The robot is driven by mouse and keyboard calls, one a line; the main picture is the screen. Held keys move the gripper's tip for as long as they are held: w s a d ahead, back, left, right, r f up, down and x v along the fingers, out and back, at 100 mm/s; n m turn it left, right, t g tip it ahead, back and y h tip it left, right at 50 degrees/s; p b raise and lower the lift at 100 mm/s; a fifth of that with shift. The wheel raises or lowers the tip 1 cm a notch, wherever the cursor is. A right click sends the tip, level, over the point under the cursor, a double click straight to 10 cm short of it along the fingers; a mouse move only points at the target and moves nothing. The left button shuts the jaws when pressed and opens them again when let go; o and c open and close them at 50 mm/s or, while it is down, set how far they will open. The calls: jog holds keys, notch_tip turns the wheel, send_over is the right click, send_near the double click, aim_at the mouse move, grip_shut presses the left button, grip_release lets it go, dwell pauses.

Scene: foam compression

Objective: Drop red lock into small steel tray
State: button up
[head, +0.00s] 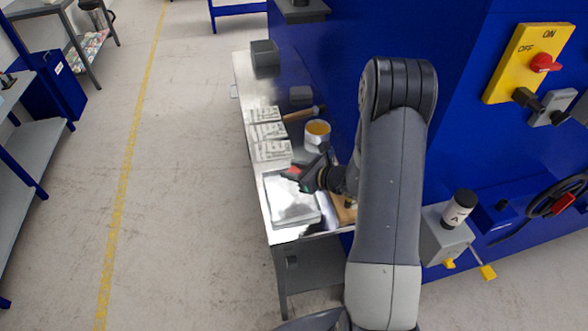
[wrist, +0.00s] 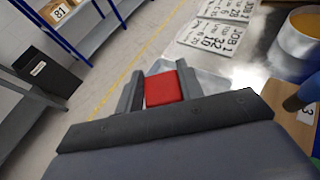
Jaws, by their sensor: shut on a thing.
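The red lock (wrist: 162,88) is held between the two fingers of my gripper (wrist: 162,92) in the wrist view. In the head view the red lock (head: 294,171) shows as a small red spot at the tip of my gripper (head: 298,174). My gripper is over the near part of the steel bench, above or beside a flat, shallow steel tray (head: 290,210). Part of this tray also shows behind the fingers in the wrist view (wrist: 208,80). I cannot tell the exact height of the lock above it.
Several printed cards (head: 266,131) lie on the steel bench behind the tray. A can with orange contents (head: 317,131) and a hammer (head: 300,114) are near the blue machine (head: 440,40). A grey bin (head: 265,54) stands at the far end. Open floor lies left.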

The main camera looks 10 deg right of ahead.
jog(key=shift+w+f, duration=0.1)
jog(key=shift+f, duration=0.2)
jog(key=shift+f+b, duration=1.2)
jog(key=shift+f, duration=1.45)
jog(key=o, duration=1.2)
jog(key=shift+c, duration=0.2)
jog(key=b+v, duration=0.2)
jog(key=v, duration=0.9)
